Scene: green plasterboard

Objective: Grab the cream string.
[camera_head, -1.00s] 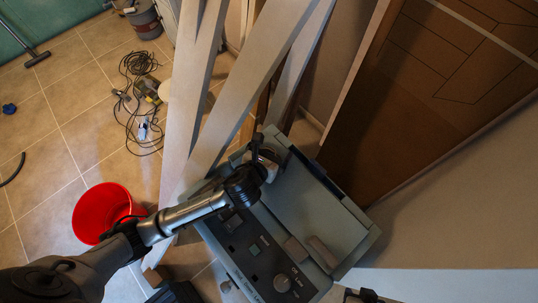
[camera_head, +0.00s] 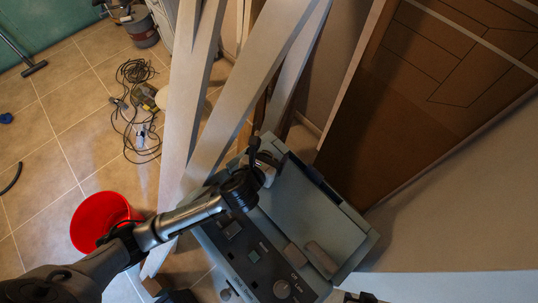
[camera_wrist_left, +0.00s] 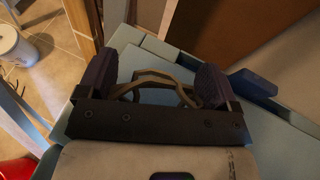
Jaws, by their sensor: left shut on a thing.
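My left gripper (camera_head: 262,158) is over the upper end of a grey-blue machine (camera_head: 345,240). In the head view the string is too small to make out beside a pale part at the fingers. A small dark piece at the bottom edge of the head view cannot be made out as my right gripper.
Long pale boards (camera_head: 180,100) lean just behind the machine. A red bucket (camera_head: 103,215) stands on the tiled floor at left, near a tangle of black cable (camera_head: 135,90). A brown panel (camera_head: 410,90) and pale board are at right. Open floor lies at far left.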

